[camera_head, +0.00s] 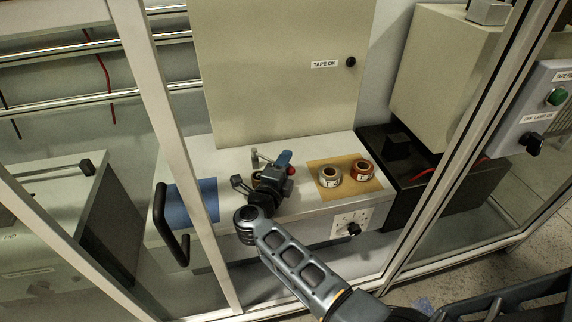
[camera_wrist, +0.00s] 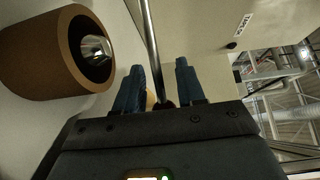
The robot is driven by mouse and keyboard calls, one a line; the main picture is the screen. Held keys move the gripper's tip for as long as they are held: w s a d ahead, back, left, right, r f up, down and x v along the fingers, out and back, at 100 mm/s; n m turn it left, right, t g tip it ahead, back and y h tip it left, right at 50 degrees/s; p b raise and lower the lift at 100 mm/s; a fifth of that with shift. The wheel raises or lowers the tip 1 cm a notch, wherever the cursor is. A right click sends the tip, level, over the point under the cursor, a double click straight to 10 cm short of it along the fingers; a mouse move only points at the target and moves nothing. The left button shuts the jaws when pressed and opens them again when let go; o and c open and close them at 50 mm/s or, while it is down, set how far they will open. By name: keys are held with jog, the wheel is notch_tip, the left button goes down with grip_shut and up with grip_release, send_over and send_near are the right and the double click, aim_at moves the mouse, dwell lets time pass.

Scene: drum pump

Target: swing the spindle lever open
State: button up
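My gripper (camera_wrist: 160,70) is open in the wrist view, with a gap between its two blue fingers. A thin metal rod (camera_wrist: 149,40), which looks like the spindle lever, runs down into that gap. I cannot tell how deep it sits between the fingers; neither finger visibly closes on it. To the left, a brown roll (camera_wrist: 45,58) sits around a shiny metal spindle end (camera_wrist: 95,48). In the head view my arm reaches over the grey bench, and my wrist hides most of the spindle. A small metal post (camera_head: 255,160) shows just behind it.
Two tape rolls, one pale (camera_head: 329,175) and one red-brown (camera_head: 361,170), stand on a tan mat (camera_head: 322,193) to the right. A blue pad (camera_head: 192,203) lies left. A tall cabinet panel (camera_head: 275,80) rises behind. Frame posts (camera_head: 160,105) flank the opening around my arm.

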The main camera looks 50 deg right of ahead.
jog(key=shift+w+d, duration=0.15)
jog(key=shift+d, duration=0.2)
jog(key=shift+c, duration=0.5)
jog(key=c, duration=0.6)
grip_shut()
jog(key=shift+d, duration=0.1)
